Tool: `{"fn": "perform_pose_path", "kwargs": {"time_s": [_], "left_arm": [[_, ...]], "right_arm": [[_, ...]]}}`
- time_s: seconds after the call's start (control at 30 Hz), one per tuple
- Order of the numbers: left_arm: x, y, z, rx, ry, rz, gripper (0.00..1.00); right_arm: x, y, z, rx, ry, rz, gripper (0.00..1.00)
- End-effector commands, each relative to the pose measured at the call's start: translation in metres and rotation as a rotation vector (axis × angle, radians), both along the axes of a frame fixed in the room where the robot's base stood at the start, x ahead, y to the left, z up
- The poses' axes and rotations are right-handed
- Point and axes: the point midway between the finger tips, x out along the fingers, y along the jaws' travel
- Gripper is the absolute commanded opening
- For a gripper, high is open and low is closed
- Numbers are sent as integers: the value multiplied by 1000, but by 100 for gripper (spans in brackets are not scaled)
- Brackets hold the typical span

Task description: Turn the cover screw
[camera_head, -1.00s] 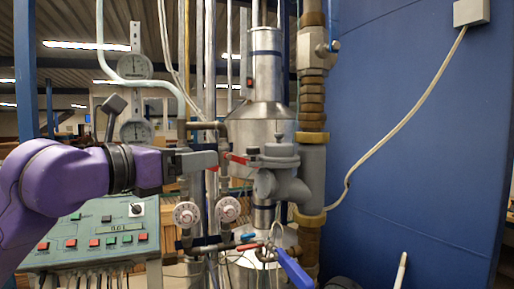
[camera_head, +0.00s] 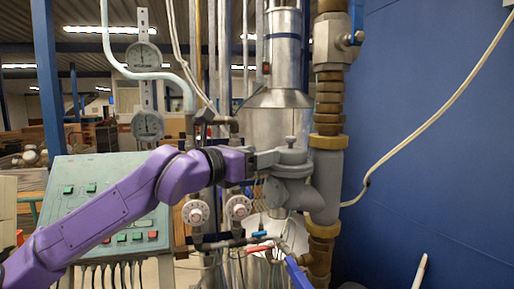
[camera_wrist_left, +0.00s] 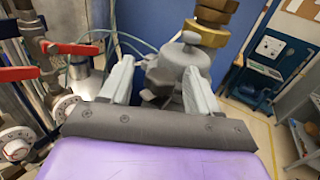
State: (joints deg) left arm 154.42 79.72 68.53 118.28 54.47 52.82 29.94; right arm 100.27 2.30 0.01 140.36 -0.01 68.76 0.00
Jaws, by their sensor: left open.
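The grey meter (camera_head: 288,178) is mounted on the pipework in the middle of the head view. A small screw knob (camera_head: 290,141) stands on its round cover (camera_head: 290,156). My left gripper (camera_head: 266,158) is beside the cover on its left side, at about cover height. In the left wrist view the two pale fingers (camera_wrist_left: 158,80) are apart, with the meter body between and beyond them. The screw knob (camera_wrist_left: 190,38) shows there above and beyond the fingertips, with nothing gripping it. The head view does not make finger contact with the cover clear. My right gripper is out of view.
Brass fittings and a thick pipe (camera_head: 328,105) rise just right of the meter. Two white dials (camera_head: 196,212) and red-handled valves (camera_wrist_left: 70,48) sit close on the left. A control box (camera_head: 105,205) stands behind my left arm. A blue wall (camera_head: 430,130) fills the right.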

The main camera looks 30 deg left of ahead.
Motion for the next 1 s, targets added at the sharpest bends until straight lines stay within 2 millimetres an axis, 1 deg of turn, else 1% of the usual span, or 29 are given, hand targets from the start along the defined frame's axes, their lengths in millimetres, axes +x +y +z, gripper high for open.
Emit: {"fn": "perform_pose_path", "kwargs": {"time_s": [0.17,0.2,0.27,0.3,0.37,0.57,0.77,1.0], "left_arm": [[1,-1,0,0,-1,-1,62],[0,-1,0,0,-1,-1,58],[1,-1,0,0,-1,-1,39],[1,-1,0,0,-1,-1,26],[1,-1,0,0,-1,-2,6],[1,-1,0,-1,0,-7,5],[1,1,0,-3,1,-57,5],[3,4,0,-8,1,-216,5]], "right_arm": [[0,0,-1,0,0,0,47],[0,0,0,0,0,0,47],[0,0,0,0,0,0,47],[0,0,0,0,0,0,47],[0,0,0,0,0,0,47],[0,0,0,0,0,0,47],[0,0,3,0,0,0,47],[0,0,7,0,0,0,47]]}}
